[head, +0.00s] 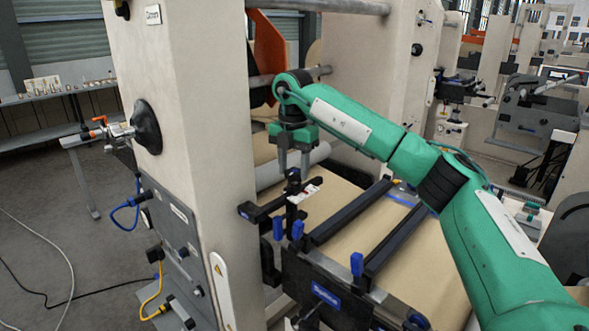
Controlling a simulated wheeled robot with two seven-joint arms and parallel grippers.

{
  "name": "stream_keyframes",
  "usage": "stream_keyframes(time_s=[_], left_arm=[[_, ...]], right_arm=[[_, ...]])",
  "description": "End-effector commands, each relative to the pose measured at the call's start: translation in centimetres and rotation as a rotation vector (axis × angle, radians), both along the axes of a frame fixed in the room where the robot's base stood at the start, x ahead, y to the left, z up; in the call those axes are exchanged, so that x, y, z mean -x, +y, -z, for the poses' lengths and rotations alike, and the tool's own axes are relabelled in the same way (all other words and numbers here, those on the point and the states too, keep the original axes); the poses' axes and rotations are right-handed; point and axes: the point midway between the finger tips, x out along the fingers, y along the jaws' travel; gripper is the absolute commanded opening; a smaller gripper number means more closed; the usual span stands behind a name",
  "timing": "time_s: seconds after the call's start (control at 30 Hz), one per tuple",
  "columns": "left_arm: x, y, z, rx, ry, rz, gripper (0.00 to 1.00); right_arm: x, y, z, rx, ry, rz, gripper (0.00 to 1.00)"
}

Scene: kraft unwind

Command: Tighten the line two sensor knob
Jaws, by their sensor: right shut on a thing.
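My right gripper (293,173) points straight down at the end of my green arm, in the middle of the head view. Its two grey fingers are shut on a small dark knob (293,176) at the top of the sensor mount. The fingers hide part of the knob. The sensor (304,193), a small white and red block, sits just below the fingertips on a black crossbar (268,207). I cannot read a line number on it. My left gripper is not in view.
A cream machine column (185,130) stands close on the left of the gripper. Brown kraft web (345,207) runs under the black bars (350,212). Blue knobs (357,263) stick up in front. A grey roller (290,165) lies behind the fingers. Cables lie on the left floor.

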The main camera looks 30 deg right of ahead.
Motion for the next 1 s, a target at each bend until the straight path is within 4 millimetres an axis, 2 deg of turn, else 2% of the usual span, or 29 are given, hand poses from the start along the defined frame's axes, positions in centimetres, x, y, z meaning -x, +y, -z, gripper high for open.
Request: stream_keyframes(time_s=[0.03,0.4,1.0], left_arm=[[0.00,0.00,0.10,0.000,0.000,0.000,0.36],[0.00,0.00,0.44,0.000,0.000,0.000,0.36],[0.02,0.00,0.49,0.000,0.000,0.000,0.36]], right_arm=[[-0.12,0.08,-0.52,-0.004,-0.011,0.032,0.22],[-0.20,0.14,-0.60,-0.005,-0.011,0.210,0.22],[-0.22,0.20,-0.64,-0.006,-0.011,0.246,0.22]])
